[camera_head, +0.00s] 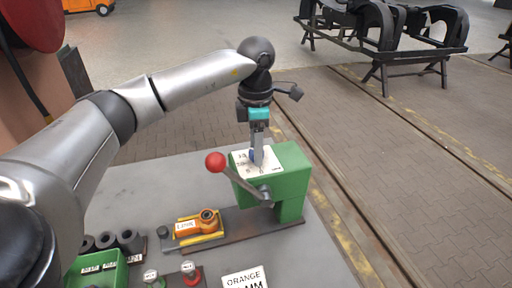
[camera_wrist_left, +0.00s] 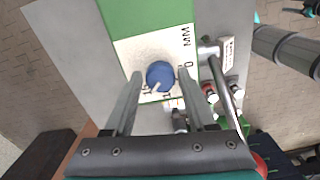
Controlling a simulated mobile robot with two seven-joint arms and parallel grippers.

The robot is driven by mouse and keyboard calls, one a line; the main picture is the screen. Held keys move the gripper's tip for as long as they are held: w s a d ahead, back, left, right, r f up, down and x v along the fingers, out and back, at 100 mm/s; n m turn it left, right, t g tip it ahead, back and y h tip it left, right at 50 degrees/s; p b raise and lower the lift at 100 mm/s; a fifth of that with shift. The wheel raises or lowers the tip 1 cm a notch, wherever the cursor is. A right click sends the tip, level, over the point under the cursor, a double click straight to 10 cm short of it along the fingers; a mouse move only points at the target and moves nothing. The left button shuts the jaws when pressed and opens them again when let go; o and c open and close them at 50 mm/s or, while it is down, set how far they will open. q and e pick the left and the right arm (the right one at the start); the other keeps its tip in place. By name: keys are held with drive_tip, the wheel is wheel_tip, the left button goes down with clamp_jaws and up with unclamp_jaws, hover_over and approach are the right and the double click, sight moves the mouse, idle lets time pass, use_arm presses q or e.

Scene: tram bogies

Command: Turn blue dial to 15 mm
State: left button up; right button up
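The blue dial (camera_wrist_left: 160,75) sits on a white scale plate (camera_wrist_left: 133,48) on top of the green machine (camera_head: 292,165). In the wrist view its pale pointer mark faces the lower left, toward small printed figures too small to read surely. My left gripper (camera_wrist_left: 160,73) is open, with one finger on each side of the dial and a slight gap seen at both. In the head view the left gripper (camera_head: 257,155) points down at the plate and hides most of the dial (camera_head: 253,155). My right gripper is in neither view.
A lever with a red ball knob (camera_head: 215,162) stands up in front of the green machine.

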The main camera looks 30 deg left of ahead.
use_arm(q)
drive_tip(key=shift+o, duration=1.1)
wheel_tip(320, 180, up, 15)
drive_tip(key=shift+p, duration=0.45)
